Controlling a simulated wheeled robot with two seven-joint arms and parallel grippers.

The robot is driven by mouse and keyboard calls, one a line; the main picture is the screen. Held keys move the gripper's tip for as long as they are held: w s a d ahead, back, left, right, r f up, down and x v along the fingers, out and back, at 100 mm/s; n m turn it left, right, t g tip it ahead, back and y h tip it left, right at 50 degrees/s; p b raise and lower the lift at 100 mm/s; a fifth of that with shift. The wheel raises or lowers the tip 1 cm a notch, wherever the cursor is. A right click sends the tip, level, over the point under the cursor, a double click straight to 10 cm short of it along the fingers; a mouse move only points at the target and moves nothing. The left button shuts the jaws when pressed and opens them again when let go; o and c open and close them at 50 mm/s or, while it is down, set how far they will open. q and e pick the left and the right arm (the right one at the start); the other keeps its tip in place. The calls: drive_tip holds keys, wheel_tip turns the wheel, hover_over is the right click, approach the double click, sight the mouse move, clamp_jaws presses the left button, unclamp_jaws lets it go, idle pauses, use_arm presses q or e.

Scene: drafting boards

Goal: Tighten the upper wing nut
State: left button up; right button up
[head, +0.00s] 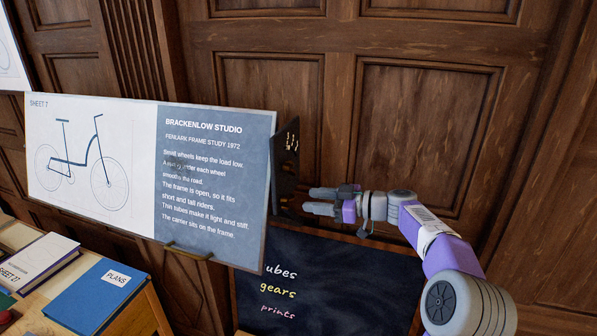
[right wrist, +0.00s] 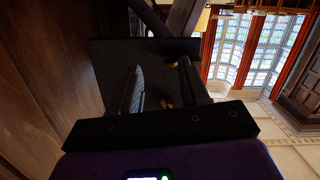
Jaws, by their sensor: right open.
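A dark upright plate (head: 286,165) stands at the right edge of the sheet 7 board, with small pale marks near its top. A dark knob-like shape sits lower on it, too small to make out as a wing nut. In the right wrist view the dark plate (right wrist: 110,60) fills the middle. Small brass-coloured bits (right wrist: 171,64) show at and between the fingers; I cannot tell which is the upper wing nut. My right gripper (head: 312,200) is open, its fingers pointing left at the plate's lower part. It also shows in the wrist view (right wrist: 161,70). My left gripper is out of view.
The printed board (head: 215,190) spans the left, with a bicycle drawing. A blue book (head: 90,297) and a pale book (head: 38,262) lie on a wooden table at lower left. A chalkboard (head: 340,285) stands below my right gripper. Wood panelling (head: 420,120) closes the back.

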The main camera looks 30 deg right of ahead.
sight(289, 168)
wheel_tip(289, 168, up, 9)
drive_tip(key=s+n+y, duration=0.1)
drive_tip(key=s+n, duration=0.2)
drive_tip(key=n, duration=0.1)
drive_tip(key=p+x, duration=0.3)
drive_tip(key=x, duration=0.4)
drive_tip(key=shift+w+d+r+t, duration=0.15)
drive_tip(key=shift+w+d+t, duration=0.15)
drive_tip(key=shift+w+t, duration=0.1)
clamp_jaws()
